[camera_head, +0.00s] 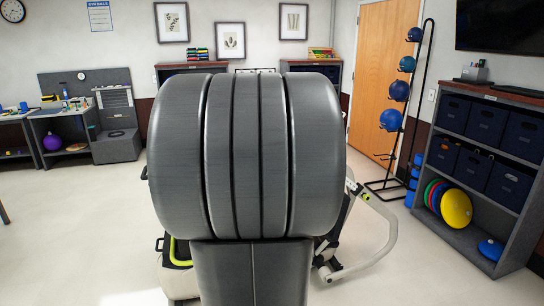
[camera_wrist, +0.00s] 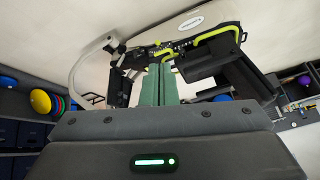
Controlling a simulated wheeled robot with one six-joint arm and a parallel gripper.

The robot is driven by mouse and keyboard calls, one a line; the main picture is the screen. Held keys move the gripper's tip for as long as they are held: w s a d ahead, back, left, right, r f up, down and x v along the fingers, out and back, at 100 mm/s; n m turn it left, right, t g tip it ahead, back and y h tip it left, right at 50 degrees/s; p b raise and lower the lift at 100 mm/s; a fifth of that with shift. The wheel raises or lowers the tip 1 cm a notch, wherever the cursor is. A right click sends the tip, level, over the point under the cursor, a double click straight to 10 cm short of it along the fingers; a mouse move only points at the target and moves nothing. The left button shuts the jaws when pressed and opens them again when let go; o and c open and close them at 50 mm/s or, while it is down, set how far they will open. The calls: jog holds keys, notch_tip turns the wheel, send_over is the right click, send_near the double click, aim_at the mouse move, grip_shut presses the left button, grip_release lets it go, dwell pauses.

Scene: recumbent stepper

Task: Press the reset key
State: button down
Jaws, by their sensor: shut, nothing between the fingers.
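The recumbent stepper (camera_head: 383,248) stands ahead in the head view. Only its pale curved bar, black parts and a lime-green piece show at the sides; a large grey rounded form in the foreground hides the rest. In the wrist view, which looks upside down, the stepper (camera_wrist: 222,67) shows black parts, lime-green trim and a pale bent bar. My gripper (camera_wrist: 163,84) shows there as two green fingers side by side, shut and empty, with part of the stepper behind them. I cannot make out the reset key in either view. My gripper cannot be seen in the head view.
A shelf unit (camera_head: 473,203) with dark bins and coloured discs stands at the right. A rack of blue balls (camera_head: 399,90) stands by the wooden door (camera_head: 381,75). A grey desk (camera_head: 66,118) is at the left. The pale floor (camera_head: 85,225) at the left is mostly clear.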

jog(key=w+d+m+t+h, duration=0.2)
jog(key=w+d+t+h, duration=0.1)
jog(key=w, duration=0.8)
jog(key=w+d+f+m+t+h+b, duration=0.1)
jog(key=w+d+t+h, duration=0.3)
jog(key=w+d, duration=0.3)
jog(key=w+h, duration=0.1)
jog(key=w, duration=0.4)
jog(key=shift+w+f+m+t+h, duration=0.15)
jog(key=shift+w+m+t+h, duration=0.15)
jog(key=shift+m, duration=0.1)
